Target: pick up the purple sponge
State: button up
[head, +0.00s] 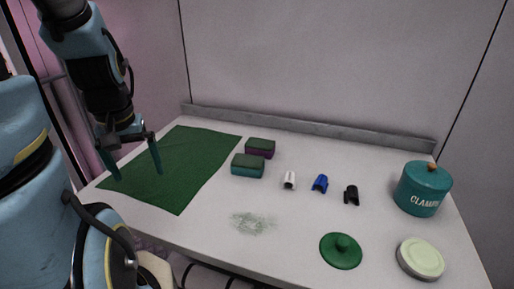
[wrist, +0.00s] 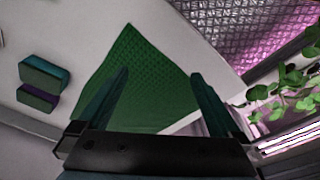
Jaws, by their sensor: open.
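The purple sponge (head: 259,150) has a dark green top and lies on the white table, right of the green mat's far corner. In the wrist view the purple sponge (wrist: 37,97) is at the left edge region. A teal sponge (head: 247,167) with a dark green top lies just in front of it; it also shows in the wrist view (wrist: 44,74). My gripper (head: 137,172) is open and empty above the left part of the green mat (head: 190,160), well left of both sponges. The gripper (wrist: 158,88) shows its two fingers spread over the mat.
White (head: 290,180), blue (head: 320,183) and black (head: 351,195) clips lie right of the sponges. A teal canister (head: 423,189), a green lid (head: 341,250) and a pale round lid (head: 420,258) are at the right. A low ledge (head: 300,127) runs along the back. Plant leaves (wrist: 290,95) show in the wrist view.

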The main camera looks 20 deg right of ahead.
dwell(0.5)
jog(key=m+t+y+p, duration=0.1)
jog(key=m+y, duration=0.3)
jog(key=m, duration=2.1)
send_over(261, 143)
jog(key=s+d, duration=0.2)
jog(key=d, duration=0.1)
jog(key=shift+s+a+f, duration=0.1)
jog(key=shift+a+f, duration=0.05)
jog(key=shift+f, duration=0.6)
jog(key=p+x, duration=0.1)
jog(key=x, duration=0.3)
jog(key=shift+f, duration=0.2)
jog(key=p+x, duration=0.2)
jog(key=x, duration=0.2)
jog(key=shift+f+p, duration=0.2)
jog(key=shift+p, duration=0.1)
jog(key=shift+w+a+f, duration=0.15)
jog(key=shift+w+f, duration=0.15)
jog(key=shift+f, duration=0.2)
